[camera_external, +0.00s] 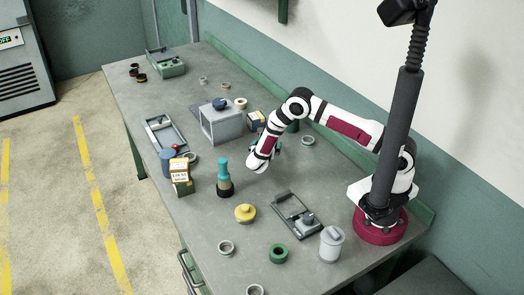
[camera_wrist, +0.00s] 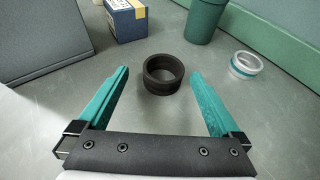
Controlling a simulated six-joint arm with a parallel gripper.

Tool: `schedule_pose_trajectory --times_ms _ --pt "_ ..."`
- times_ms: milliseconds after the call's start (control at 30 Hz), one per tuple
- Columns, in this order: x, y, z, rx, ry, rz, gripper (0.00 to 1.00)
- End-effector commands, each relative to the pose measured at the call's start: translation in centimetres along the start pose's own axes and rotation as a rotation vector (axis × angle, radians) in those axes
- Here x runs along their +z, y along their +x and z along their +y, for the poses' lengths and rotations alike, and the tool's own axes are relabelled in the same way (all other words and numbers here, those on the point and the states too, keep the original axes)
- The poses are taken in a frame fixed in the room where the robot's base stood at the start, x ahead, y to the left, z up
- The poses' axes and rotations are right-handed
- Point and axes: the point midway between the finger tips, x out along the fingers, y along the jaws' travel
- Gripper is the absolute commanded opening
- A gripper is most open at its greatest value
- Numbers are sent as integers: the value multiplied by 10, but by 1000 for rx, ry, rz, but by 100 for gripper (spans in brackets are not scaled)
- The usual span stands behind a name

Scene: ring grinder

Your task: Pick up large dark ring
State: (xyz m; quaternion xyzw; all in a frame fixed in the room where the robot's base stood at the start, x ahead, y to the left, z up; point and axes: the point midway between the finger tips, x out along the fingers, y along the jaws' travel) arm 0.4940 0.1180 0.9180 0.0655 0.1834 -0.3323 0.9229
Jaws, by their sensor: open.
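The large dark ring (camera_wrist: 163,75) lies flat on the grey table in the wrist view. It stands just beyond my fingertips, roughly centred between the two teal fingers. My gripper (camera_wrist: 160,80) is open and empty, with a finger on each side of the gap. In the external view my gripper (camera_external: 279,146) is low over the table, partly hidden by my wrist. I cannot make out the ring under it there.
A blue box (camera_wrist: 127,18) and a green cylinder (camera_wrist: 206,20) stand behind the ring. A grey housing (camera_wrist: 45,40) is at the left. Several other rings and fixtures are spread over the table (camera_external: 225,205).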

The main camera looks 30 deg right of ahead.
Motion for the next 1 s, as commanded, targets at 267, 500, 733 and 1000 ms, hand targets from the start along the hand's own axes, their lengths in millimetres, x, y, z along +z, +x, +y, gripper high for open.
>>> schedule_pose_trajectory --times_ms 267,500,733,1000 --pt "1 42 -5 -2 1 1 100" --pt "2 42 -5 -1 1 1 89" --pt "2 42 -5 -2 2 1 48" --pt "2 42 -5 -2 2 0 4"
